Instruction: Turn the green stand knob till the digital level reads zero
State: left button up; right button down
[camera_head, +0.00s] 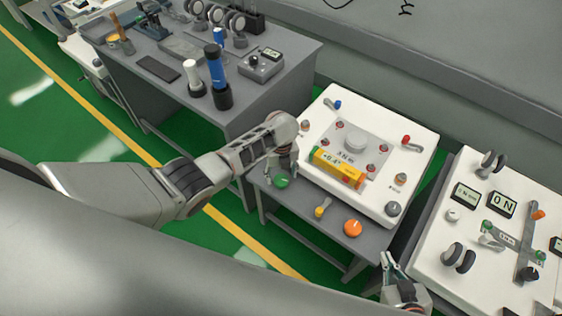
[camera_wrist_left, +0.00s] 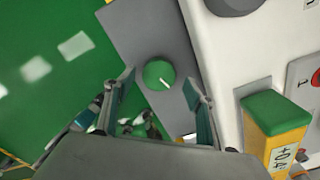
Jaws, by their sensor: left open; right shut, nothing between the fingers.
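The green knob (camera_head: 282,182) sits on the grey table's front ledge, below the left corner of the white panel. It also shows in the left wrist view (camera_wrist_left: 157,74), with a white mark on its top. My left gripper (camera_head: 281,174) is open over the knob. In the wrist view its fingers stand on either side of the knob with gaps visible. The yellow digital level (camera_head: 337,168) lies on the plate in the panel's middle and seems to read +0.4°; it shows partly in the wrist view (camera_wrist_left: 275,128). My right gripper (camera_head: 391,268) is shut and empty at the lower right.
A yellow knob (camera_head: 320,212) and an orange knob (camera_head: 352,228) stand right of the green one. A grey knob (camera_head: 393,209) is at the panel's (camera_head: 310,115) near right corner. Another white panel (camera_head: 425,272) with gauges stands at right. A tool table (camera_head: 285,55) is behind.

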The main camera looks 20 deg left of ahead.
pick_arm(q)
notch_tip(320, 180, up, 10)
dwell(0.5)
jog(key=shift+s+f, duration=0.1)
jog(key=shift+f, duration=0.1)
jog(key=n+t+h, duration=0.1)
jog(key=n+t, duration=0.1)
jog(key=n, duration=0.4)
send_near(281, 179)
jog(key=s+d+f, duration=0.1)
jog(key=f, duration=0.1)
jog(key=s+d+f, duration=0.1)
jog(key=s+f, duration=0.1)
jog(key=shift+s+d, duration=0.15)
jog(key=shift+s, duration=0.2)
jog(key=s+a+f+n+t+h, duration=0.1)
jog(key=s+n+t, duration=0.2)
jog(key=s+n, duration=0.35)
jog(key=s+a+n+t, duration=0.2)
jog(key=s+n+t, duration=0.1)
jog(key=s+n, duration=0.3)
jog(key=s+a+r+n+t, duration=0.2)
jog(key=s+r+n, duration=0.2)
jog(key=r+n, duration=0.2)
jog(key=shift+s+r+t+h, duration=0.2)
jog(key=shift+s+t+h, duration=0.05)
jog(key=shift+t+h, duration=0.15)
